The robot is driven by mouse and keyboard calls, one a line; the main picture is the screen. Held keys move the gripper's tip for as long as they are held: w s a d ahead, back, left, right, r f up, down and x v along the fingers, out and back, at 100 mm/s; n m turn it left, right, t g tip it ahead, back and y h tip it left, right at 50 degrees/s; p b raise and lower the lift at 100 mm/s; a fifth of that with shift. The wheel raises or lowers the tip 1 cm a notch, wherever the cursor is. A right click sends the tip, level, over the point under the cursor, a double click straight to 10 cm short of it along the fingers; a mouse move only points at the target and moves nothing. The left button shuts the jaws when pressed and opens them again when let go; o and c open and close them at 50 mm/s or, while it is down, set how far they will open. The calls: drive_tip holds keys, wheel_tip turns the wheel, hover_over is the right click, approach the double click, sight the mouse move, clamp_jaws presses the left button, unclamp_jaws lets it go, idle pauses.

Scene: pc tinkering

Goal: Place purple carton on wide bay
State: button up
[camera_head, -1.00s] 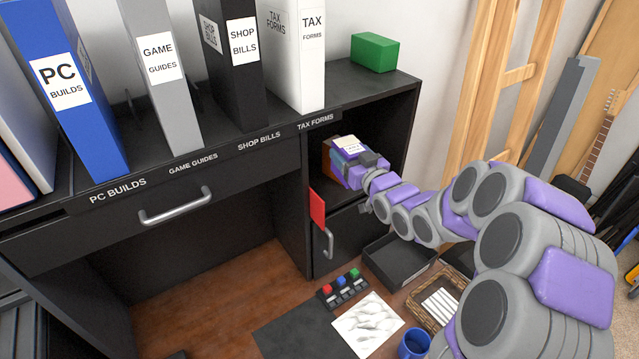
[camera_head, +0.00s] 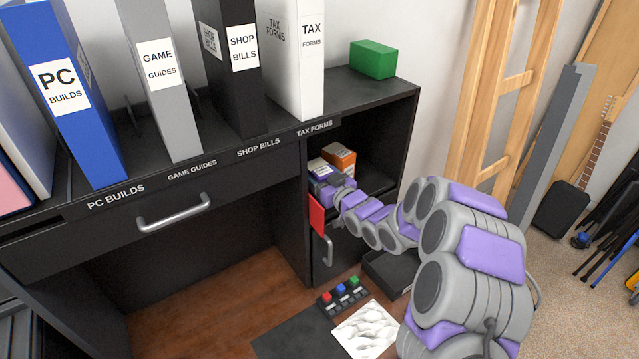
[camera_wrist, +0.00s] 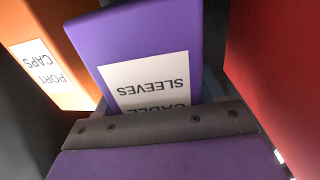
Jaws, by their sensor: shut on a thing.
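The purple carton (camera_head: 318,170), with a white label, is inside the open bay (camera_head: 378,152) of the black cabinet, near its left side. My gripper (camera_head: 337,181) is shut on it from the front right. In the wrist view the purple carton (camera_wrist: 140,50) fills the middle, its label reading "CABLE SLEEVES" upside down. The gripper's grey bar and purple body (camera_wrist: 160,130) cover its near end. Whether the carton touches the bay floor is hidden.
An orange carton (camera_head: 341,156) labelled "PORT CAPS" stands close to the right of the purple carton in the bay. A red panel (camera_head: 316,214) is close by at the bay's front left. The bay's right side looks free. Binders and a green box (camera_head: 373,60) stand on top.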

drive_tip(key=shift+f, duration=1.15)
drive_tip(key=shift+f, duration=0.1)
drive_tip(key=o, duration=1.1)
drive_tip(key=shift+o, duration=0.2)
drive_tip(key=v, duration=1.2)
drive_tip(key=shift+p, duration=0.35)
drive_tip(key=shift+d, duration=0.1)
